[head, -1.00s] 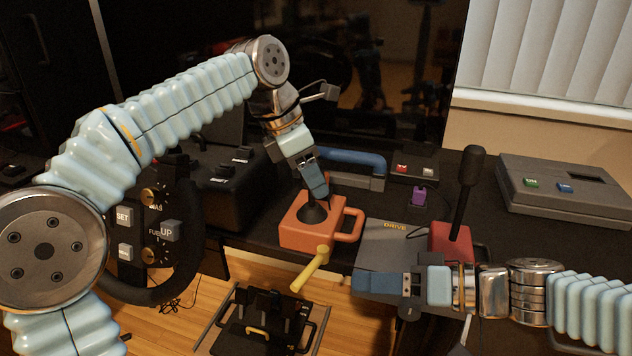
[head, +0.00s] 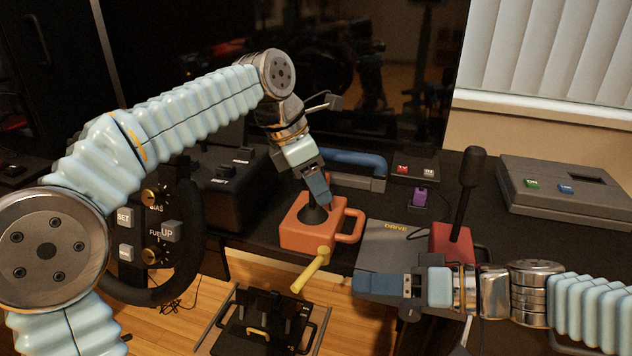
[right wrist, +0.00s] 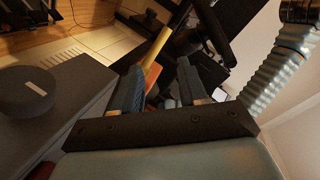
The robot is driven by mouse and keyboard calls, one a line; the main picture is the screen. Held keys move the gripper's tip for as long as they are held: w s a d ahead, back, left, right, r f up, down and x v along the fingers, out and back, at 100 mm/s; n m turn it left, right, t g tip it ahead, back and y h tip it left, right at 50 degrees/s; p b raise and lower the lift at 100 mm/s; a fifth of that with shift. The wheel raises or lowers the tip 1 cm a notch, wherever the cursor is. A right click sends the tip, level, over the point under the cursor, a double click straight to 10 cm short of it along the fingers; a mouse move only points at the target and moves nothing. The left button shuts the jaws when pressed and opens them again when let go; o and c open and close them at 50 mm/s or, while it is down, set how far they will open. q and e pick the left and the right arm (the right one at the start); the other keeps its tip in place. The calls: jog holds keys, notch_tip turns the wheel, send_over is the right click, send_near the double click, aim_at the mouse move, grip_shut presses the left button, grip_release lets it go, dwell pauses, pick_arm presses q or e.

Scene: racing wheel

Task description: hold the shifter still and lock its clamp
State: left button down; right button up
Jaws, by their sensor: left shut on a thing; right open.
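The shifter is an orange box (head: 304,236) with a black boot on top and a loop handle on its right side, standing at the desk's front edge. Its yellow clamp lever (head: 312,272) sticks out forward and down from the front. My left gripper (head: 322,200) is shut on the shifter at the boot from above; its fingers hide the gripped part. My right gripper (head: 358,283) is open, just right of the yellow lever and apart from it in the head view. In the right wrist view the yellow lever (right wrist: 154,66) shows beyond and between the open fingers (right wrist: 157,82).
A grey DRIVE panel (head: 385,236) and a red-based black lever (head: 452,243) stand close to my right gripper. A steering wheel (head: 190,240) is at left, a blue-handled grey part (head: 350,166) behind the shifter. Pedals (head: 268,325) sit on the floor below.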

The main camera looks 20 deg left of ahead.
jog(key=c, duration=0.4)
jog(key=shift+s+r+m+h, duration=0.4)
jog(key=shift+s+r+m, duration=0.05)
jog(key=shift+s+m, duration=0.15)
grip_shut()
notch_tip(320, 180, up, 5)
jog(key=s+d+m+t+h, duration=0.2)
jog(key=m+h, duration=0.1)
jog(key=m, duration=0.7)
send_near(307, 279)
jog(key=x, duration=0.7)
jog(key=shift+r, duration=0.1)
